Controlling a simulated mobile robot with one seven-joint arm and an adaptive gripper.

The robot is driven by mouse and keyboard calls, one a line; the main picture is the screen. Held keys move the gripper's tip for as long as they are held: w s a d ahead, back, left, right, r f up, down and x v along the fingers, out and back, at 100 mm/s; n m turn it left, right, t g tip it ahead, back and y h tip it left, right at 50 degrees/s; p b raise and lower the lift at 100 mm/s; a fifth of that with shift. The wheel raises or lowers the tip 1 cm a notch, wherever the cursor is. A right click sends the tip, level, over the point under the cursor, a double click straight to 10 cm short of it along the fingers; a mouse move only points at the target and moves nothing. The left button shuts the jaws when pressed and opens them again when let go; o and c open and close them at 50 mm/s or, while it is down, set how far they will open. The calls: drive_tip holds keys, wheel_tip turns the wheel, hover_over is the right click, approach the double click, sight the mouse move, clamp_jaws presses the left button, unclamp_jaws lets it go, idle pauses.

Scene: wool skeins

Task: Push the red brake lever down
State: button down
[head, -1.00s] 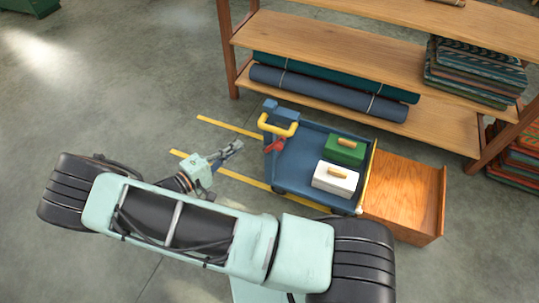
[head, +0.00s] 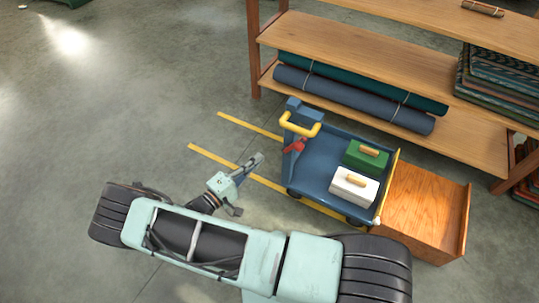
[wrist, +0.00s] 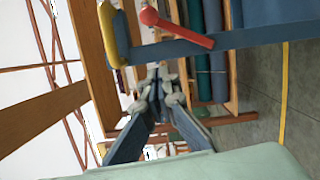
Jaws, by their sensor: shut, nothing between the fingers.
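The red brake lever (head: 295,146) is on the handle end of a blue cart (head: 318,166), below its yellow handle (head: 299,125). In the wrist view the lever (wrist: 180,28) is a red bar with a round knob at its left end, slanting down to the right beside the blue post. My gripper (head: 258,158) is shut and empty, to the left of the lever and apart from it in the head view. In the wrist view its fingertips (wrist: 159,76) come together below the lever in the picture.
A green box (head: 365,158) and a white box (head: 353,189) sit on the cart. A wooden ramp or box (head: 425,208) adjoins its right end. A wooden shelf (head: 450,125) with rolls stands behind. Yellow lines (head: 215,158) mark the floor, which is open to the left.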

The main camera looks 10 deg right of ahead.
drive_tip(key=w+d+b, duration=0.1)
drive_tip(key=w+d, duration=0.2)
drive_tip(key=d, duration=0.7)
drive_tip(key=shift+w+r, duration=0.15)
drive_tip(key=shift+r, duration=0.1)
